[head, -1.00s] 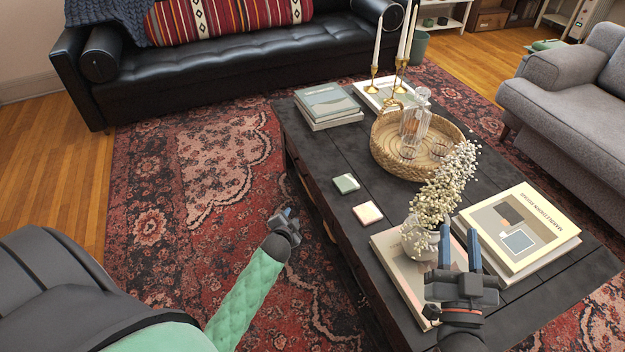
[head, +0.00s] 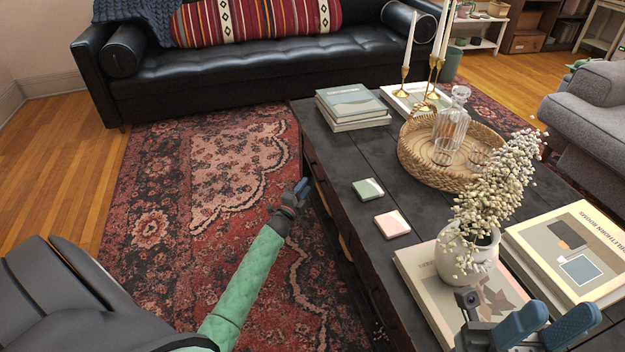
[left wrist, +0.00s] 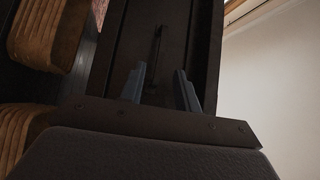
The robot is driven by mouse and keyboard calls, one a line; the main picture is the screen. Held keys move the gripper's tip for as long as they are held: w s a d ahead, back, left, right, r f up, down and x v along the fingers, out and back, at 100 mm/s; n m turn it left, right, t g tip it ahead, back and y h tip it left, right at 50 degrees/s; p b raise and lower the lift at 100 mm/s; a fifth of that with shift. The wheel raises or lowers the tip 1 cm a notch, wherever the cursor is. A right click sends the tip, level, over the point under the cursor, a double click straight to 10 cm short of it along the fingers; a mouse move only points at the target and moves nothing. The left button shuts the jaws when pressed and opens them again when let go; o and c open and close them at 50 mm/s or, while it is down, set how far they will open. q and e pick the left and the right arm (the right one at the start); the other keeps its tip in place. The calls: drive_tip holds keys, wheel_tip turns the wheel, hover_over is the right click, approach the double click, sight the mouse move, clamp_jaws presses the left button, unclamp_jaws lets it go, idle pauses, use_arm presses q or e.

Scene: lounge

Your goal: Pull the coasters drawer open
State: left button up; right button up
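The dark wooden coffee table (head: 345,160) has its long drawer side facing my left arm. My left gripper (head: 301,187) is just outside that side. In the left wrist view, the open left fingers (left wrist: 160,90) point at a dark drawer front (left wrist: 185,40) with a slim dark bar handle (left wrist: 156,45). The handle lies between and beyond the fingertips, with no visible contact. I cannot read any label on the drawer; it looks shut. A green coaster (head: 368,190) and a pink coaster (head: 392,224) lie on the tabletop. My right gripper (head: 562,318) is open and empty above the near end.
The tabletop holds a flower vase (head: 468,255), books (head: 572,250), a woven tray (head: 420,170) with a decanter, and candlesticks. Woven baskets (left wrist: 48,35) show beside the drawer front in the left wrist view. The rug (head: 230,190) left of the table is clear.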

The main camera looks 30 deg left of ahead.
use_arm(q)
drive_tip(key=w+b, duration=0.1)
drive_tip(key=w, duration=0.5)
drive_tip(key=shift+a+r, duration=0.3)
drive_tip(key=shift+r, duration=0.15)
drive_tip(key=shift+w, duration=0.1)
clamp_jaws()
